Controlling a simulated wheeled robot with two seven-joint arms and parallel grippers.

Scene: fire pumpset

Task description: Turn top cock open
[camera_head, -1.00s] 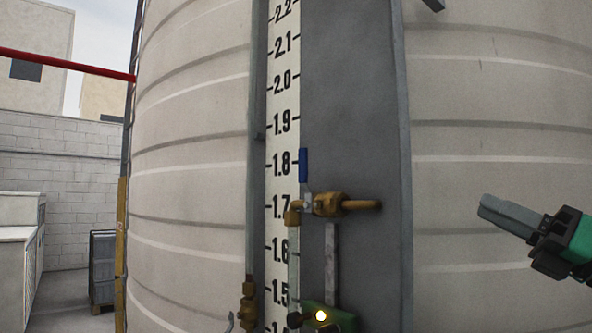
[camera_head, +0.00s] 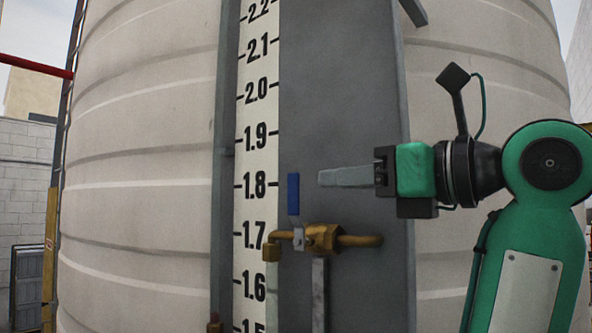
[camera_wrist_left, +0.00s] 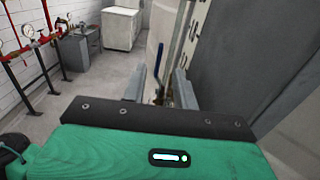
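The top cock is a brass valve (camera_head: 322,238) at the 1.7 mark, with a blue lever handle (camera_head: 293,194) pointing straight up. My left gripper (camera_head: 322,178) reaches in from the right of the head view. Its fingers point left, level with the upper part of the handle, with a visible gap between tips and handle. In the left wrist view my left gripper (camera_wrist_left: 159,76) has its fingers spread apart. The blue handle (camera_wrist_left: 160,57) shows between them, farther ahead. Nothing is held. My right gripper is not in view.
A grey panel (camera_head: 345,110) and a white numbered scale (camera_head: 258,130) stand against the large ribbed tank (camera_head: 145,150). A brass pipe (camera_head: 362,240) runs right from the valve. The wrist view shows red piping (camera_wrist_left: 48,45) and a white cabinet (camera_wrist_left: 122,28).

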